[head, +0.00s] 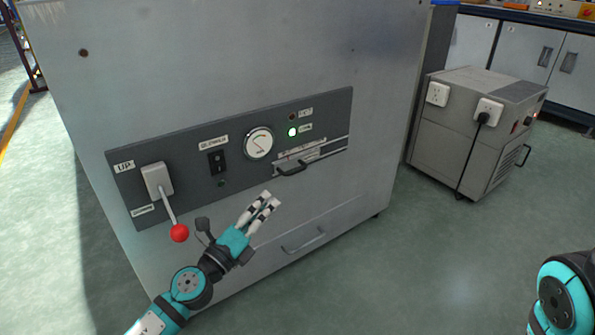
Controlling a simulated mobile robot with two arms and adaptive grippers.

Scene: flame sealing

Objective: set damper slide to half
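The damper slide shows in the head view as a black handle (291,168) on a slotted track, on the right part of the dark control panel (235,145). It sits toward the left end of its slot, with the bare slot running to the right. The small lettering is not readable. My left gripper (271,197) is in front of the cabinet, below and a little left of the handle and apart from it. Its two striped fingers point up and right with a narrow gap between them, and it is empty. My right gripper is out of view; only part of my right arm shows.
The panel also has a lever with a red ball (180,233), a black rocker switch (217,162), a round gauge (258,143) and a lit green lamp (292,132). A drawer handle (303,240) is lower down. A grey power unit (470,135) stands right; floor between is clear.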

